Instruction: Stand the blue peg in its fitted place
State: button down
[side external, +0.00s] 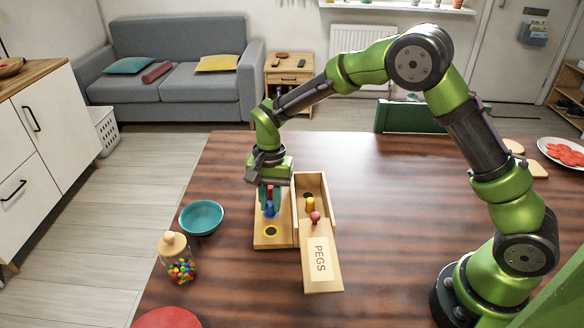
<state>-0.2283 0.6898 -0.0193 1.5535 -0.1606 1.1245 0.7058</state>
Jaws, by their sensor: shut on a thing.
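My gripper (270,196) points down over the left part of a light wooden board (258,243). It is shut on the blue peg (270,210), which looks upright. I cannot tell whether the peg's lower end touches the board or is in a hole. A dark round spot with a yellow ring (271,231) shows on the board in front of the peg. A bit of red (269,190) shows between the fingers, mostly hidden. The blue peg's own place is not clearly visible.
A wooden box (326,205) adjoins the board, holding a yellow peg (310,203). A teal bowl (201,217) and candy jar (178,260) stand left. The table's right middle is clear.

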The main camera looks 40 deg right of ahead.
jog(key=shift+f, duration=0.1)
jog(key=c, duration=1)
grip_release()
jog(key=s+d+r+n+t, duration=0.1)
jog(key=s+d+r, duration=0.1)
jog(key=r, duration=0.7)
jog(key=s+d+r+t, duration=0.1)
jog(key=d+r, duration=0.1)
jog(key=r, duration=0.7)
jog(key=s+d+r+n+t, duration=0.1)
jog(key=s+d+n+t, duration=0.1)
jog(key=s, duration=0.7)
jog(key=s+d+r+n+t+y, duration=0.1)
jog(key=s+d+n+t, duration=0.1)
jog(key=s, duration=0.7)
jog(key=shift+s+d+r+n+t, duration=0.35)
jog(key=shift+n+t, duration=0.25)
jog(key=shift+t, duration=0.4)
jog(key=shift+r, duration=0.1)
